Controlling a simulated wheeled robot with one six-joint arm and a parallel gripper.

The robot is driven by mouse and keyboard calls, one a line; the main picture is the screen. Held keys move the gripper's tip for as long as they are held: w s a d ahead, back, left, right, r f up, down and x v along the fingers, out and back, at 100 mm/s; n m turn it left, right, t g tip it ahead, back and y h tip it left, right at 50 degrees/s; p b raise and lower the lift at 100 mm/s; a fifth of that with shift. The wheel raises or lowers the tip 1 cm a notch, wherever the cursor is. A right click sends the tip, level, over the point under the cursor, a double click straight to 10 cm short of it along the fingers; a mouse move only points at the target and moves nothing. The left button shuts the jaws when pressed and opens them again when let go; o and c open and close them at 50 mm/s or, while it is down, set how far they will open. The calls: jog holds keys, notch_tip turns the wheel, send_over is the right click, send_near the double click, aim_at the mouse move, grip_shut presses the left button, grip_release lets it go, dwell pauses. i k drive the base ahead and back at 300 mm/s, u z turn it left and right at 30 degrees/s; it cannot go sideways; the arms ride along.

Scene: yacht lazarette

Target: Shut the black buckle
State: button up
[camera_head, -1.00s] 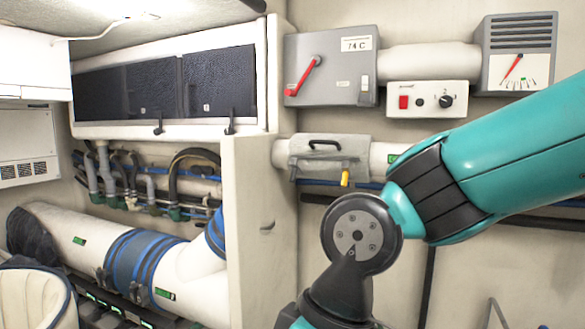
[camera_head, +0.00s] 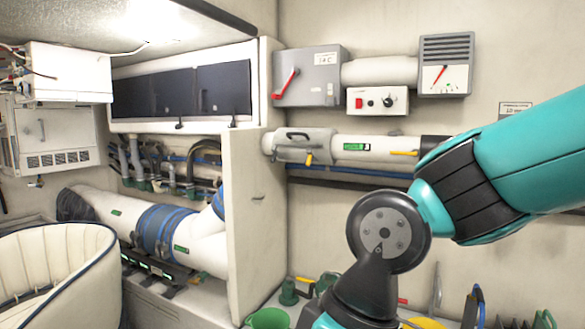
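I cannot tell for certain which part is the black buckle. A blue strap band (camera_head: 160,228) goes around the large white pipe (camera_head: 205,245) at lower left, with small dark fittings on it, too small to read as open or shut. Two small black latches hang below the dark cabinet panels, a left latch (camera_head: 180,125) and a right latch (camera_head: 232,122). My teal arm comes in from the right and runs out at the bottom edge. My gripper is out of view.
A cream seat (camera_head: 75,265) stands at lower left. A pale partition (camera_head: 255,215) stands between the pipe and my arm. A grey switch box (camera_head: 310,77) with a red lever is on the wall. A green cup (camera_head: 268,318) and several tools sit low in front.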

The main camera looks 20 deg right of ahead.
aim_at(275, 155)
jog(key=z, duration=1.15)
jog(key=k, duration=0.1)
jog(key=u, duration=2.3)
jog(key=i, duration=1.3)
jog(key=z, duration=0.75)
jog(key=i, duration=0.45)
jog(key=z, duration=0.5)
